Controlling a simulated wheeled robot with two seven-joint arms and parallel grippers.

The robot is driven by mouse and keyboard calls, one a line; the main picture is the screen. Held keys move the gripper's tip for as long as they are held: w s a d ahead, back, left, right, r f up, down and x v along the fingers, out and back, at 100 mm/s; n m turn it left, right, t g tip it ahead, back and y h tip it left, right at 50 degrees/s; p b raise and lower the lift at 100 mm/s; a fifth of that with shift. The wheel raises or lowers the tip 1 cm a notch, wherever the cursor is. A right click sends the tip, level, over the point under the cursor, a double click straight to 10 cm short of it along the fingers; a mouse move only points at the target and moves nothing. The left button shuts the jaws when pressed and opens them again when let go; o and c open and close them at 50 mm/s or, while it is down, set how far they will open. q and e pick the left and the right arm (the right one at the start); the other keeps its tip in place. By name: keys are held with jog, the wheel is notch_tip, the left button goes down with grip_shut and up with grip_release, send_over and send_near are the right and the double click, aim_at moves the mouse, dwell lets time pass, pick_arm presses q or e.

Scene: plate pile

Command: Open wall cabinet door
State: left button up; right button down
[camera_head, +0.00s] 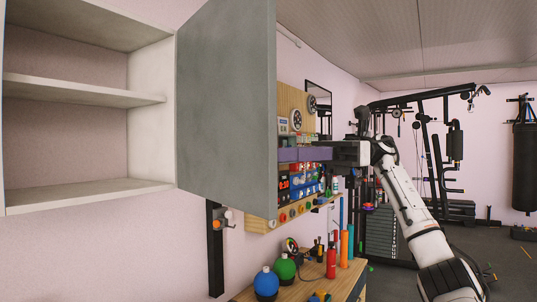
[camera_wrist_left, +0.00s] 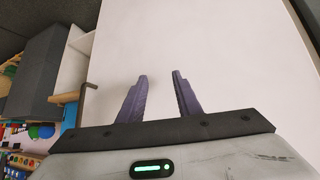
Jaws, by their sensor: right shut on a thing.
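The wall cabinet (camera_head: 150,110) is at the left in the head view, with its inside showing. Its grey door (camera_head: 228,95) stands swung far out from the opening. My right gripper (camera_head: 288,154) reaches in from the right with purple fingers behind the door's free edge. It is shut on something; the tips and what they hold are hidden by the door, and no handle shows. My left gripper (camera_wrist_left: 160,76) is not in the head view. In the left wrist view its purple fingers are apart and empty, facing a plain pale surface.
The cabinet's shelves (camera_head: 85,90) are empty. Below is a workbench (camera_head: 335,285) with a blue round bottle (camera_head: 265,281), a green one (camera_head: 285,267) and a red bottle (camera_head: 331,261). A wooden tool board (camera_head: 262,222) hangs behind the door. Gym equipment stands at the right.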

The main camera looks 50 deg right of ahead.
jog(key=shift+w+d+m+t, duration=0.3)
jog(key=shift+w+d, duration=0.1)
jog(key=shift+w, duration=0.1)
jog(key=c, duration=2)
grip_release()
jog(key=shift+w, duration=0.2)
jog(key=shift+o, duration=0.8)
jog(key=shift+w+a+f, duration=0.1)
jog(key=shift+w, duration=0.25)
jog(key=shift+s, duration=0.15)
jog(key=p+v, duration=0.4)
jog(key=v, duration=0.6)
jog(key=shift+s+p, duration=0.25)
jog(key=shift+p, duration=0.1)
